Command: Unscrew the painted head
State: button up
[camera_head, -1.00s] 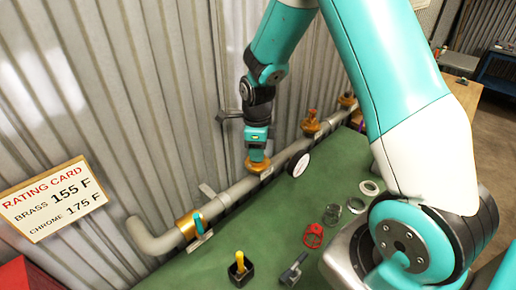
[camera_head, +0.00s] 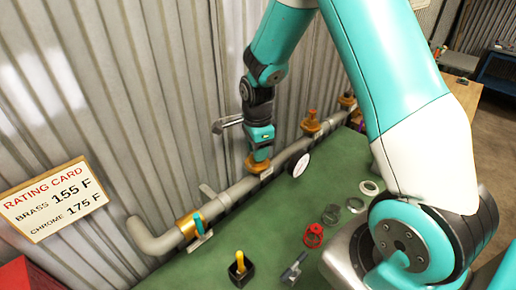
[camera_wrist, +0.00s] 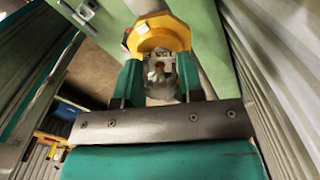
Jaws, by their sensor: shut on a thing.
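My gripper (camera_wrist: 161,80) is at the nearest brass fitting (camera_head: 257,164) on the grey pipe (camera_head: 238,192), pointing down onto it. In the wrist view its two teal fingers are closed around a pale, whitish sprinkler head (camera_wrist: 160,66) with a small red spot in it. The yellow faceted collar (camera_wrist: 158,23) of the fitting shows just beyond the fingers. In the head view the gripped head is hidden by my gripper. Whether the head's threads have loosened cannot be seen.
Two more brass fittings (camera_head: 311,124) (camera_head: 347,101) stand farther along the pipe. A round gauge (camera_head: 301,165) and a teal-handled valve (camera_head: 200,226) sit nearby. Rings, including a red one (camera_head: 313,236), and a black cup (camera_head: 241,270) lie on the green bench (camera_head: 285,205). Corrugated wall behind.

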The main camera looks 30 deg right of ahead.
jog(key=n, duration=0.5)
jog(key=shift+n, duration=0.3)
jog(key=shift+o, duration=1.1)
jog(key=shift+c, duration=1.2)
jog(key=shift+r, duration=0.1)
jog(key=shift+r+p, duration=0.15)
jog(key=shift+p, duration=0.15)
jog(key=shift+r+p, duration=1)
jog(key=shift+r, duration=0.3)
